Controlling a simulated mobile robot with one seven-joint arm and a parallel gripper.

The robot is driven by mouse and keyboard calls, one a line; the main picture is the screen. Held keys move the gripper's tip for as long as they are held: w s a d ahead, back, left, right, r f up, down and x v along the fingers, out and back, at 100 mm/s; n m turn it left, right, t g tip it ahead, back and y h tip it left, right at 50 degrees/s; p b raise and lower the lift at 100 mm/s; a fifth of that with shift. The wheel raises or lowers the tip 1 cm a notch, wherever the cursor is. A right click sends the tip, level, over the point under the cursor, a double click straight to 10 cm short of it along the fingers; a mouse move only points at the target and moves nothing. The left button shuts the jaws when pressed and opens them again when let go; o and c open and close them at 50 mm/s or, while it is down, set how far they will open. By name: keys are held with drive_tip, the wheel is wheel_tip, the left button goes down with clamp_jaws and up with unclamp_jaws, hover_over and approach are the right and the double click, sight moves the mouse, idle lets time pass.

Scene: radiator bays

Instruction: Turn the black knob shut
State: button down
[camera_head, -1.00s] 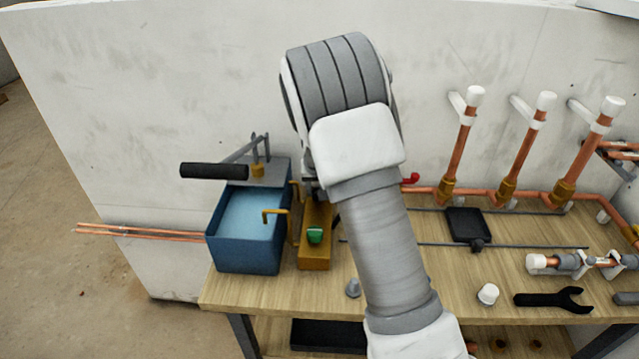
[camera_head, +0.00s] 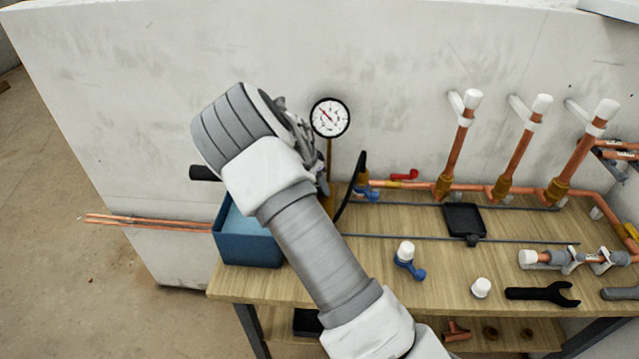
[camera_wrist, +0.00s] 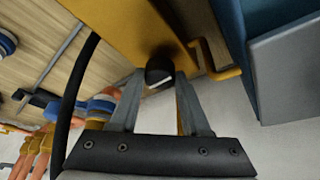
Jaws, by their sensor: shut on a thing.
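The black knob (camera_wrist: 158,68) sits on the end of a yellow block (camera_wrist: 125,25), seen in the wrist view. A pale mark line shows on the knob's face. My gripper (camera_wrist: 160,78) is shut on the knob, one finger on each side of it. In the head view my own arm and wrist hide the knob and the fingertips. The yellow block shows there only as a sliver (camera_head: 328,203) behind my arm.
A blue water tank (camera_head: 245,248) stands left of the block. A round gauge (camera_head: 330,117) rises behind, and a black hose (camera_head: 350,188) curves to the right. Copper pipes (camera_head: 517,160) stand at the right. A wrench (camera_head: 540,294) lies on the bench.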

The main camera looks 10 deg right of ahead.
drive_tip(key=shift+m, duration=0.4)
drive_tip(key=shift+c, duration=1.8)
unclamp_jaws()
drive_tip(key=v, duration=1.7)
drive_tip(key=shift+w+a+r, duration=0.2)
drive_tip(key=shift+w+r, duration=0.05)
